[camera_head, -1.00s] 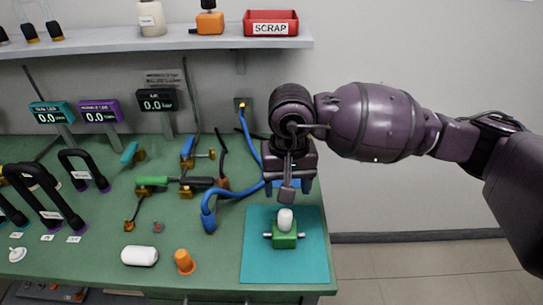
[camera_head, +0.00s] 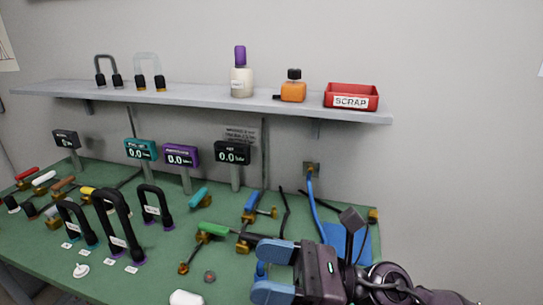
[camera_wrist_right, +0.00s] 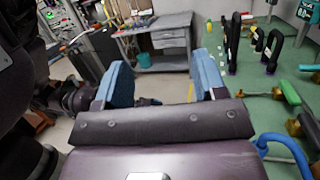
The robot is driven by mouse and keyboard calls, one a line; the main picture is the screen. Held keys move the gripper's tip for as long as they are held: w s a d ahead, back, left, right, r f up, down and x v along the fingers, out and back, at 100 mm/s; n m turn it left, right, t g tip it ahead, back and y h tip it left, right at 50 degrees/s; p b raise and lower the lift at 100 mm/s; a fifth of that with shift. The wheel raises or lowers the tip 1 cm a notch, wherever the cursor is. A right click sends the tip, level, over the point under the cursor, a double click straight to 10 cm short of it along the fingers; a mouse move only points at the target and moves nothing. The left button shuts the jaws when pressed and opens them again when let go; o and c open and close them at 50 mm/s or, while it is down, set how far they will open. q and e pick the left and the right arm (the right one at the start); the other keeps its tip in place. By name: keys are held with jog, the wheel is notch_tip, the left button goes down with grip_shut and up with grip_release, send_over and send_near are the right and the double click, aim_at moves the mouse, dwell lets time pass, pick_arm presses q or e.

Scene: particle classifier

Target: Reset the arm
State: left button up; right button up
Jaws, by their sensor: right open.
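My right gripper (camera_head: 268,272) is at the bottom centre of the head view, over the front right part of the green workbench (camera_head: 130,260). Its two blue fingers point left and stand wide apart with nothing between them. In the right wrist view the open fingers (camera_wrist_right: 164,82) frame the floor and a distant grey bench (camera_wrist_right: 160,62). My right arm comes in from the lower right of the head view. My left gripper does not show.
A shelf (camera_head: 210,102) holds a red SCRAP bin (camera_head: 350,97), an orange bottle (camera_head: 293,88) and a white bottle (camera_head: 241,80). Black-handled loops (camera_head: 115,225), gauges (camera_head: 181,157) and valves stand on the bench. A blue hose (camera_head: 314,205) runs behind my gripper.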

jog(key=w+d+m+t+h, duration=0.35)
jog(key=m+t, duration=0.45)
jog(key=m, duration=0.3)
jog(key=w+d+m+t+h, duration=0.2)
jog(key=d+m+t, duration=0.3)
jog(key=m+t, duration=0.5)
jog(key=d+f+m+g+h, duration=0.1)
jog(key=d+f+m+h, duration=0.95)
jog(key=m+h, duration=0.55)
jog(key=s+d+f+m+g+h, duration=0.1)
jog(key=s+d+f+m+g, duration=0.6)
jog(key=f+m, duration=0.2)
jog(key=s+d+f+m+g, duration=0.1)
jog(key=s+f+m+g, duration=0.25)
jog(key=s, duration=0.45)
jog(key=s+d+f+m+g, duration=0.1)
jog(key=s+f+m+g, duration=0.2)
jog(key=s+f+g, duration=0.35)
jog(key=w+f+t+y, duration=0.2)
jog(key=w+f+t, duration=0.4)
jog(key=t, duration=0.4)
jog(key=shift+w+a+f+n, duration=0.2)
jog(key=shift+a+f+n, duration=0.1)
jog(key=shift+f+n, duration=0.1)
